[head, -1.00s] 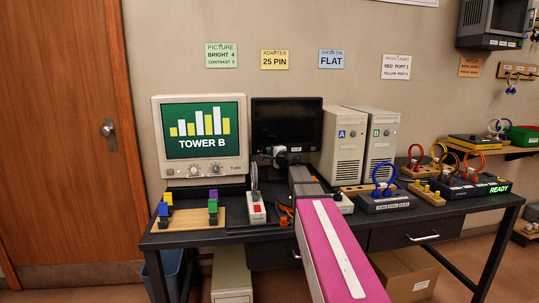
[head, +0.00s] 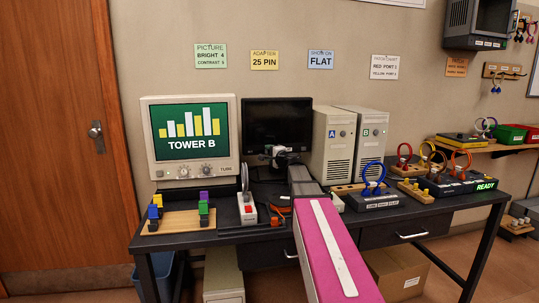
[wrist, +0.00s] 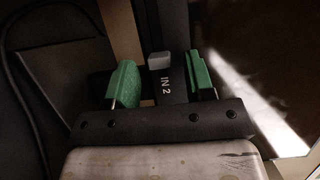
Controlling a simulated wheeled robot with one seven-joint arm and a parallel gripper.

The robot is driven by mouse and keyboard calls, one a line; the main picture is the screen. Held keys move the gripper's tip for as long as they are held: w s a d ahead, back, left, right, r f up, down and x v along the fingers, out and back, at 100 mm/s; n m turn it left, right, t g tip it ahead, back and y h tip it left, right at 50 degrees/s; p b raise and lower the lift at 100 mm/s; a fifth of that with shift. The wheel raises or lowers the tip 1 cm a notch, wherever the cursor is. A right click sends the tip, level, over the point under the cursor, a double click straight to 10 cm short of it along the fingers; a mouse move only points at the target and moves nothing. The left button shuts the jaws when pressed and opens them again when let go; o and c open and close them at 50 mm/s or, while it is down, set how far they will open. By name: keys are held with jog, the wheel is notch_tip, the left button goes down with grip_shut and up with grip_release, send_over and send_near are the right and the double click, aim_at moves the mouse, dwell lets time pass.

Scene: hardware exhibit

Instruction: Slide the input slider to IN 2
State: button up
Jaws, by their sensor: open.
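In the wrist view, a small grey slider knob (wrist: 160,61) sits on a dark strip (wrist: 173,30). The white label IN 2 (wrist: 166,86) is printed beside the knob, on the side nearer my gripper. My gripper (wrist: 161,82) is open, with green-padded fingers on either side of the knob and label. The knob appears apart from both pads; its depth relative to them is hard to tell. In the head view, my arm covers part of the desk's middle, and I cannot make out the slider there.
The black desk (head: 215,237) holds a CRT monitor (head: 191,174) reading TOWER B, a dark flat monitor (head: 277,123), and two beige towers, A (head: 330,156) and B (head: 370,154).

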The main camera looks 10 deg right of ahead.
jog(key=v, duration=1)
jog(key=shift+s+d, duration=0.15)
jog(key=shift+s, duration=0.2)
jog(key=shift+f, duration=0.1)
